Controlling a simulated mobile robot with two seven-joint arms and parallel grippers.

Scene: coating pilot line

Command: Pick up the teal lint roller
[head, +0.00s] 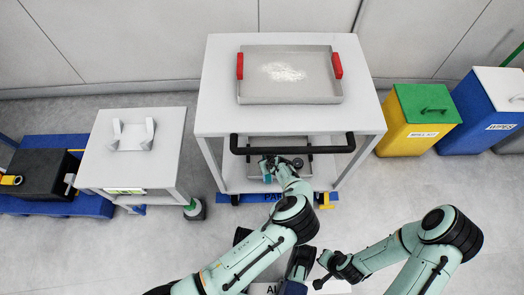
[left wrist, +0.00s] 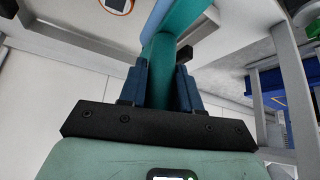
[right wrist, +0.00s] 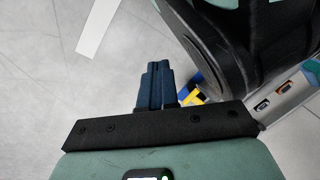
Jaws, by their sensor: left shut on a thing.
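The teal lint roller (left wrist: 160,55) is between the two blue fingers of my left gripper (left wrist: 161,72) in the left wrist view. The fingers are shut on its teal handle, and a lighter blue part reaches toward the top edge. In the head view my left gripper (head: 270,166) is at the lower level of the white cart, below its black push bar. A small teal bit of the roller (head: 267,178) shows there; most of it is hidden by the gripper and arm. My right gripper (right wrist: 158,72) has its fingers together with nothing between them.
The white cart (head: 222,110) bears a grey tray (head: 290,98) with red handles; its black push bar (head: 292,150) juts out above my left forearm. A smaller white table (head: 100,165) stands left. A yellow bin (head: 405,138) and a blue bin (head: 490,125) stand right.

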